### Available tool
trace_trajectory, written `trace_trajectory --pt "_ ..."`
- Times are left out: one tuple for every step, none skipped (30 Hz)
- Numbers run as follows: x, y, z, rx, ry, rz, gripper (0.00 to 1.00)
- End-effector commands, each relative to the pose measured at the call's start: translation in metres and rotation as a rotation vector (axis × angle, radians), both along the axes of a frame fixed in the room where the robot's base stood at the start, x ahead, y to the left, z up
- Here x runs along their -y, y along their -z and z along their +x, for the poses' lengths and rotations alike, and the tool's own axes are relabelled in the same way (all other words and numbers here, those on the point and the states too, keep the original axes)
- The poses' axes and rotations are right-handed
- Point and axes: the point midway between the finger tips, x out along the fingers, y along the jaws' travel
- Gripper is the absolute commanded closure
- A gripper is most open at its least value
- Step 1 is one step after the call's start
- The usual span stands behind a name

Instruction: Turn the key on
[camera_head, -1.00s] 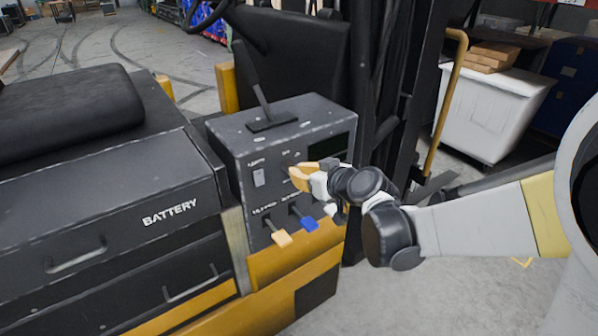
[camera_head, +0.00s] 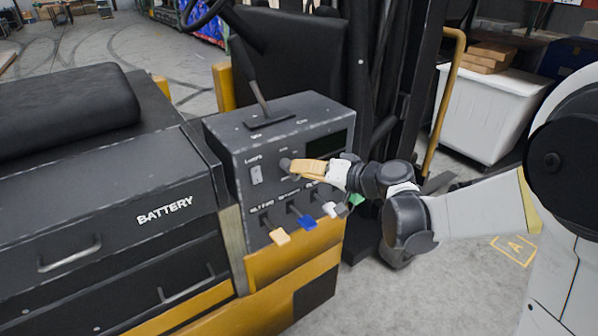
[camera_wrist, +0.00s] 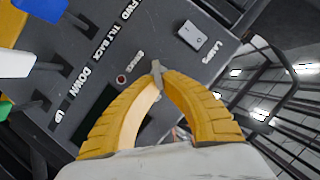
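The control panel (camera_head: 262,185) is a dark grey box on the forklift's side. The key (camera_wrist: 156,68) is a small grey piece standing out of the panel; it also shows in the head view (camera_head: 285,164). My gripper (camera_wrist: 158,80) has orange fingers, and their tips meet on the key from both sides. In the head view my gripper (camera_head: 296,166) reaches the panel from the right, and its fingers hide part of the area around the key. The key's slot markings are not readable.
A white LAMPS switch (camera_wrist: 192,36) sits beside the key, and a small red light (camera_wrist: 121,79) on the other side. A tall black lever (camera_head: 257,92) rises from the panel's top.

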Motion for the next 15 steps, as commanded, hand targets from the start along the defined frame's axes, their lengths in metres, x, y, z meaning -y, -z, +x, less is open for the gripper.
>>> trace_trajectory --pt "0.0007 0.0026 0.0009 -0.021 0.000 0.032 1.00" --pt "0.0010 0.0030 0.0010 -0.033 0.001 0.051 1.00" --pt "0.0013 0.0031 0.0013 -0.052 0.001 0.077 1.00" --pt "0.0015 0.0033 0.0012 -0.063 0.000 0.095 1.00" --pt "0.0017 0.0036 0.0011 -0.076 0.000 0.112 1.00" --pt "0.0018 0.0037 0.0012 -0.090 0.000 0.134 1.00" --pt "0.0019 0.0038 0.0015 -0.101 0.001 0.150 1.00" --pt "0.0019 0.0040 0.0015 -0.110 0.001 0.163 1.00" --pt "0.0019 0.0042 0.0015 -0.122 0.000 0.181 1.00" --pt "0.0019 0.0042 0.0015 -0.131 0.000 0.195 1.00" --pt "0.0019 0.0042 0.0015 -0.138 -0.001 0.206 1.00" --pt "0.0019 0.0045 0.0016 -0.148 0.000 0.220 1.00" --pt "0.0021 0.0044 0.0016 -0.154 0.000 0.229 1.00" --pt "0.0021 0.0044 0.0016 -0.160 -0.001 0.237 1.00" --pt "0.0021 0.0044 0.0017 -0.166 -0.001 0.247 1.00"
